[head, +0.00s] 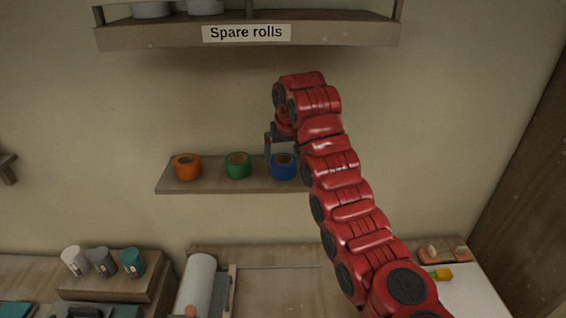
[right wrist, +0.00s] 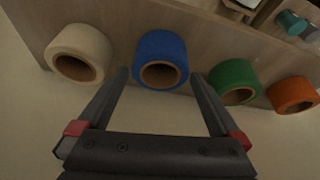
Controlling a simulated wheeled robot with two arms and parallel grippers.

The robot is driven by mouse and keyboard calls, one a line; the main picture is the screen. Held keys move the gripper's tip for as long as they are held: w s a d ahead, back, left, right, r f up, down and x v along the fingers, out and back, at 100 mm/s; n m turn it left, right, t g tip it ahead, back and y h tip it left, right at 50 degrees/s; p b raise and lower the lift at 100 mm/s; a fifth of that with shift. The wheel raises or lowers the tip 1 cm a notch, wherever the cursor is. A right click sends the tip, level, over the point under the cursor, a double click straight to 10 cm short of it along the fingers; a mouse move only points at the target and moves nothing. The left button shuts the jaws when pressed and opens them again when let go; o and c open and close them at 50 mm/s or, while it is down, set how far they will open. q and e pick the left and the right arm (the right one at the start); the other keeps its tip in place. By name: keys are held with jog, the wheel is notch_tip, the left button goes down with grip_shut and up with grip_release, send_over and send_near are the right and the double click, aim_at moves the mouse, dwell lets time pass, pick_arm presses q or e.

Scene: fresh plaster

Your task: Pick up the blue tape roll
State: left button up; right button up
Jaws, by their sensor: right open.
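The blue tape roll (head: 284,167) stands on the small wall shelf (head: 222,187), just right of the green roll in the head view. In the right wrist view the blue roll (right wrist: 161,60) lies beyond and between the fingertips. My right gripper (head: 270,140) is beside and above the blue roll, its red arm hiding the shelf's right end. In the right wrist view, my right gripper (right wrist: 159,82) is open with nothing between its fingers; whether a finger touches the roll I cannot tell. My left gripper is not in view.
A green roll (head: 238,165) and an orange roll (head: 187,167) share the shelf. A cream roll (right wrist: 79,53) shows on the blue roll's other side in the wrist view. The "Spare rolls" shelf (head: 340,33) is above; several cups (head: 103,262) stand lower left.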

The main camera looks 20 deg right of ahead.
aim_at(283, 162)
jog(key=shift+w+a+f, duration=0.1)
jog(key=shift+a, duration=0.1)
jog(key=shift+s+f, duration=0.2)
jog(key=shift+f, duration=0.2)
jog(key=shift+d+p+x, duration=0.2)
jog(key=shift+p+x, duration=0.35)
jog(key=shift+x, duration=0.8)
jog(key=c, duration=1.1)
jog(key=shift+r, duration=0.2)
